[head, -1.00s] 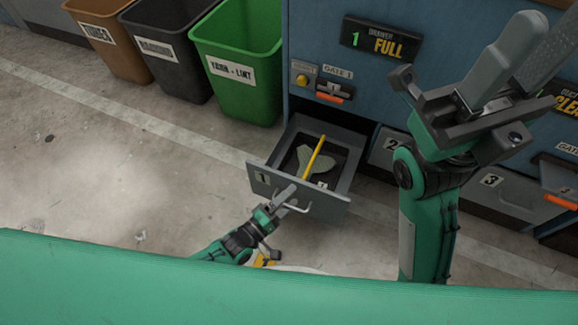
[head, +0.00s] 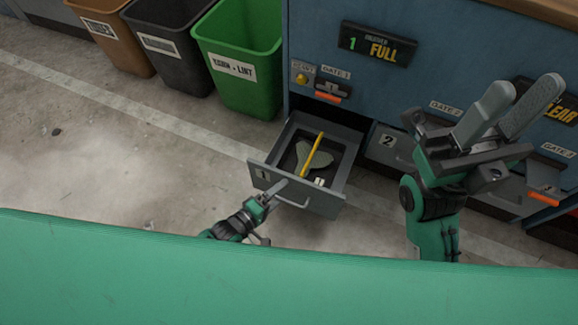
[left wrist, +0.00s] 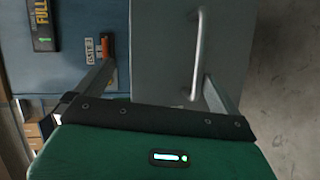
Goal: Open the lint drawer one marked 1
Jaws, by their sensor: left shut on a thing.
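Lint drawer one (head: 331,199), a grey drawer marked 1, is pulled out from the blue cabinet with its inside showing. A yellow stick (head: 313,153), a grey-green flat piece (head: 323,160) and a small pale item lie in it. Its bar handle (head: 295,203) is on the front; the handle also shows in the left wrist view (left wrist: 197,55). My left gripper (head: 276,188) is at the handle's left end, shut on it, though the fingers look apart in the left wrist view. My right gripper (head: 522,90) is open and empty, raised in front of the cabinet.
A sign reading 1 FULL (head: 377,43) hangs above a gate lever (head: 332,90) and a yellow button (head: 302,78). Drawer 2 (head: 392,147) is closed. Green (head: 245,90), black and brown bins stand left of the cabinet.

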